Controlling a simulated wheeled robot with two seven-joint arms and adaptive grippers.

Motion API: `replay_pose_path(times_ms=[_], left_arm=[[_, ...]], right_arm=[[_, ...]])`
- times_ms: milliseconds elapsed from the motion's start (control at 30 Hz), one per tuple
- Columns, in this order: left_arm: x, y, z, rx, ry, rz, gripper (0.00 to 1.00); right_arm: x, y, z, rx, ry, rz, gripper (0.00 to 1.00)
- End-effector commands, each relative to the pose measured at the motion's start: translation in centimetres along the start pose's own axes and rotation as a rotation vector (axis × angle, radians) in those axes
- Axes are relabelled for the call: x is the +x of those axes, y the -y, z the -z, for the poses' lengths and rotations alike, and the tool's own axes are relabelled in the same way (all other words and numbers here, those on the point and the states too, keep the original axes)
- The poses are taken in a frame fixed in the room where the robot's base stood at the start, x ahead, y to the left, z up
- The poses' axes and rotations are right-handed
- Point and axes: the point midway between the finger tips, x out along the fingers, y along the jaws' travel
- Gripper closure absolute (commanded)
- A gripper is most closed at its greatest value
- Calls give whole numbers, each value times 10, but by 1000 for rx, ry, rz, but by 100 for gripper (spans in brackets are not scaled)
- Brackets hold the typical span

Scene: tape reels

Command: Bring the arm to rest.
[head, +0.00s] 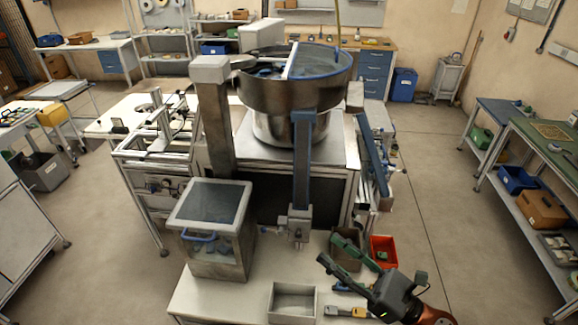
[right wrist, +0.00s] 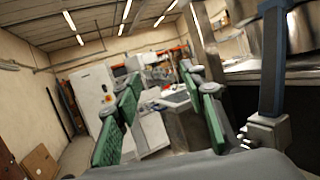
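My right arm comes in from the bottom right of the head view. My right gripper (head: 328,248) is above the right part of the low white table (head: 232,300), its fingers pointing left. In the right wrist view the two green-padded fingers (right wrist: 158,112) stand wide apart with nothing between them. The gripper is open and empty. My left gripper does not show in either view. No tape reel can be made out for certain near the gripper.
An open metal tray (head: 291,318), a red bin (head: 389,244) and a lidded box (head: 217,255) stand on the table. Behind stands a machine with a large metal bowl (head: 330,100). A green-topped bench (head: 545,150) is at the right. Open floor (head: 440,190) lies between.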

Motion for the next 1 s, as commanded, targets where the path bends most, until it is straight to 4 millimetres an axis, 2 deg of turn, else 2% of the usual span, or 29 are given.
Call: replay_pose_path(times_ms=[33,67,100,167,200,300,367,433,567,700,800,967,1000], left_arm=[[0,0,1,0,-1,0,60],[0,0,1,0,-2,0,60],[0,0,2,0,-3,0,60],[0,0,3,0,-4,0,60],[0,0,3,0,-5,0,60],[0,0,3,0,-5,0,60],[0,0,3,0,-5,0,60],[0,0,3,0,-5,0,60],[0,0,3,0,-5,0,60],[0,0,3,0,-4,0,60],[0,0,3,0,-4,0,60],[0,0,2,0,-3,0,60],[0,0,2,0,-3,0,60]], right_arm=[[-11,30,-11,170,82,123,62],[-19,50,-16,271,131,196,62],[-33,76,-20,406,197,291,62],[-58,112,-17,596,293,427,62],[-77,133,-10,715,354,512,62],[-129,176,18,993,506,718,62],[-162,194,40,1145,596,836,62],[-201,206,72,1311,701,972,62],[-270,207,137,1585,897,1224,62],[-333,178,207,1825,1106,1489,62],[-365,149,245,1942,1232,1655,62],[-398,104,286,2053,1384,1864,62],[-403,93,294,-2055,-1404,-1895,62]])
